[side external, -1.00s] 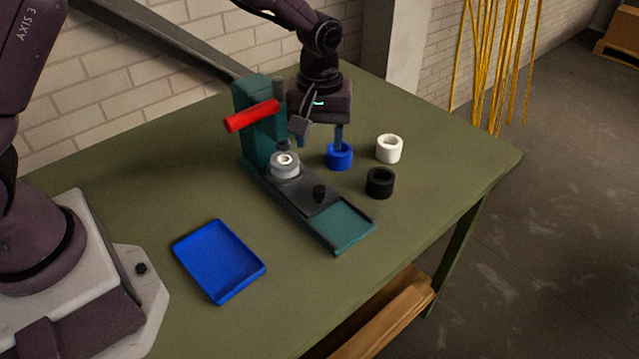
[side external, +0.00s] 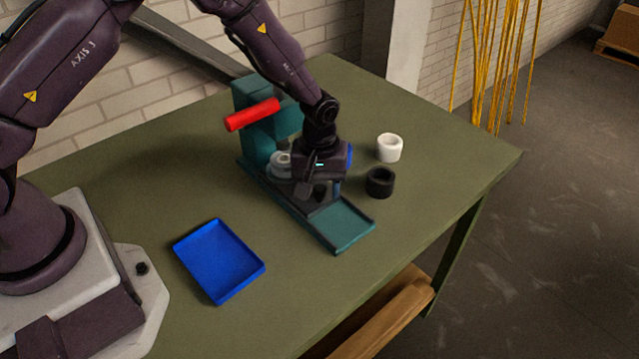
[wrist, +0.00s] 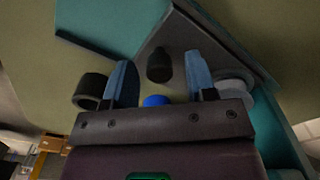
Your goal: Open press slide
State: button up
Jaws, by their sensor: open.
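The teal press (side external: 250,150) stands on the table with its dark slide plate (side external: 322,211) lying on a teal base rail (side external: 347,228). The black knob (wrist: 159,65) on the slide shows between my fingers in the wrist view. My gripper (side external: 321,190) is low over the slide, open, with one finger on each side of the knob and a gap to both. In the side view my gripper mostly hides the knob. A grey cylinder (side external: 280,162) sits at the slide's press end, partly hidden. The red press handle (side external: 252,115) sticks out above.
A white ring (side external: 389,148) and a black ring (side external: 380,182) stand right of the press. A blue ring (wrist: 157,100) is mostly hidden behind my gripper. An empty blue tray (side external: 220,262) lies at the front left. The table between tray and press is clear.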

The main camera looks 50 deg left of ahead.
grip_shut()
jog(key=d, duration=1.1)
jog(key=shift+d, duration=0.15)
grip_release()
notch_tip(320, 180, up, 13)
